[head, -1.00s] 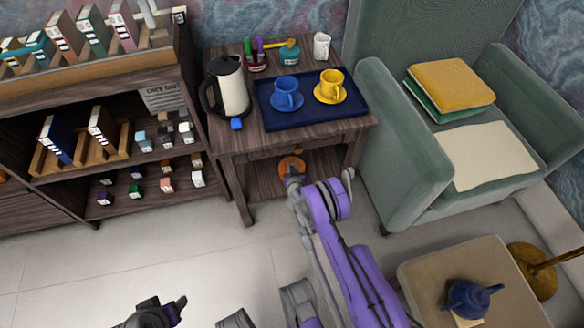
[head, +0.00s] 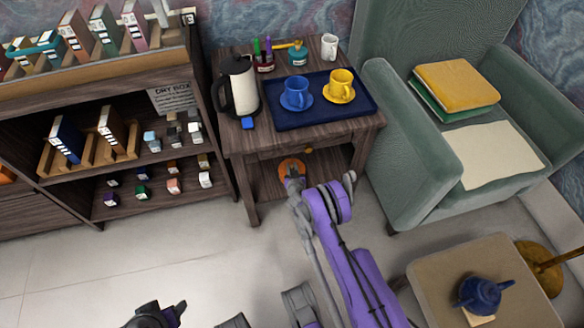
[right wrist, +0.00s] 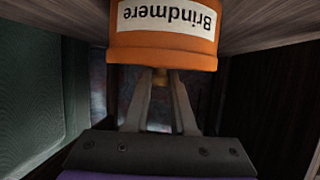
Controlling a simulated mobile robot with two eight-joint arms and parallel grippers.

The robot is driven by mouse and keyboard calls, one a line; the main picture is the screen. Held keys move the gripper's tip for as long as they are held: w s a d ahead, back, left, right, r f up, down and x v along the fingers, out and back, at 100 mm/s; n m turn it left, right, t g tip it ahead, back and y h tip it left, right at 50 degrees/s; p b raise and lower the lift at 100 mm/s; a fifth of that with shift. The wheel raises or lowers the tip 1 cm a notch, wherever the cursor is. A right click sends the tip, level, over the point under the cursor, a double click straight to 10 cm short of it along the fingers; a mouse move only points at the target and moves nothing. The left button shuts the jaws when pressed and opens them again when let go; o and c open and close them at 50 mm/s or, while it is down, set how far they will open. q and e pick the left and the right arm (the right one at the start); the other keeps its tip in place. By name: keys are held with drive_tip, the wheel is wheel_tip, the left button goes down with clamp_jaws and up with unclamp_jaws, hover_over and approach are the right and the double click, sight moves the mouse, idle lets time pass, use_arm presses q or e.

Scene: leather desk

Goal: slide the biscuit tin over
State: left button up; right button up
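The biscuit tin (head: 291,166) is round and orange and stands on the lower shelf of the side table. In the right wrist view the tin (right wrist: 162,47) fills the top of the picture, its white "Brindmere" label upside down. My right gripper (head: 294,182) is right in front of the tin. Its two fingers (right wrist: 161,75) are apart and point at the tin, with a small brass-coloured piece showing between the tips. I cannot tell if they touch the tin. My left gripper (head: 168,312) is low at the bottom edge, dark and partly cut off.
The side table (head: 290,135) has legs either side of the shelf. On top are a kettle (head: 240,88), a blue tray (head: 320,118) with two cups, and small bottles. A bookcase (head: 220,150) stands left, a green armchair (head: 410,150) right, a low table (head: 440,275) front right.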

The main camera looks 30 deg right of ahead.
drive_tip(key=o, duration=0.3)
drive_tip(key=shift+s, duration=0.1)
drive_tip(key=p+v, duration=0.2)
drive_tip(key=v, duration=0.8)
drive_tip(key=shift+s+a+r, duration=0.25)
